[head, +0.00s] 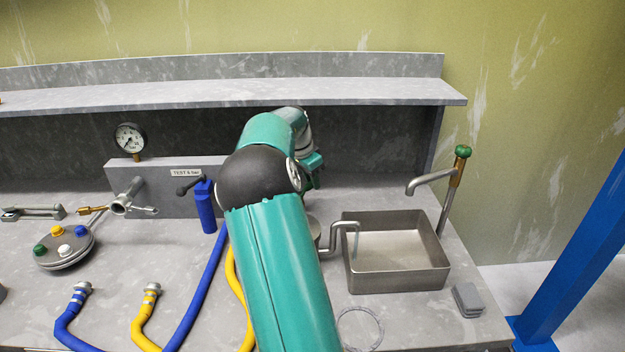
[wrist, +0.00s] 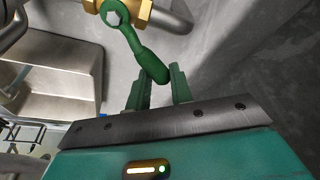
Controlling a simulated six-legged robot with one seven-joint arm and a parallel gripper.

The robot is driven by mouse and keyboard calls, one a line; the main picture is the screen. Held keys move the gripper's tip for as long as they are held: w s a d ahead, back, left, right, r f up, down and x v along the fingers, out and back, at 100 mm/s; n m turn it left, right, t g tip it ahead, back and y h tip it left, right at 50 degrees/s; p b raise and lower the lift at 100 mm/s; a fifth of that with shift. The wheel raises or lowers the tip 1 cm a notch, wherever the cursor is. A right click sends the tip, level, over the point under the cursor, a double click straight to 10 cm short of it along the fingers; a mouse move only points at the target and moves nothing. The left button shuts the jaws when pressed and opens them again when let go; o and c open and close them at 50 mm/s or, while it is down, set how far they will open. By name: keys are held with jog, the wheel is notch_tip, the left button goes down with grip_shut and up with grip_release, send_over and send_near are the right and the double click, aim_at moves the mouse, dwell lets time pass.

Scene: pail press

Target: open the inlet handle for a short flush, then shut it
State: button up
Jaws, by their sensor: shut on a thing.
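A green lever handle (wrist: 146,55) on a brass valve body (wrist: 135,8) shows at the top of the wrist view, fixed by a pale nut. I take it for the inlet handle. Its free end slants down to the right, between the two green fingers of my gripper (wrist: 160,88), which is shut on it. In the head view my own arm hides the gripper, and I cannot pick out this lever there. A tap with a green top (head: 463,151) and brass body stands right of the sink; I cannot tell whether it is the same valve.
A steel sink (head: 440,262) stands right of my arm; it also shows in the wrist view (wrist: 65,65). A pressure gauge (head: 129,138), a blue lever valve (head: 206,208), hoses and a round lid (head: 66,246) lie left. A shelf (head: 380,91) runs along the back.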

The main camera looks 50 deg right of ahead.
jog(key=shift+o, duration=0.3)
jog(key=shift+w+a, duration=0.2)
jog(key=shift+w, duration=0.45)
jog(key=shift+w+a, duration=0.15)
jog(key=shift+w, duration=0.5)
jog(key=shift+s+f, duration=0.1)
jog(key=shift+s, duration=0.25)
dwell(1.0)
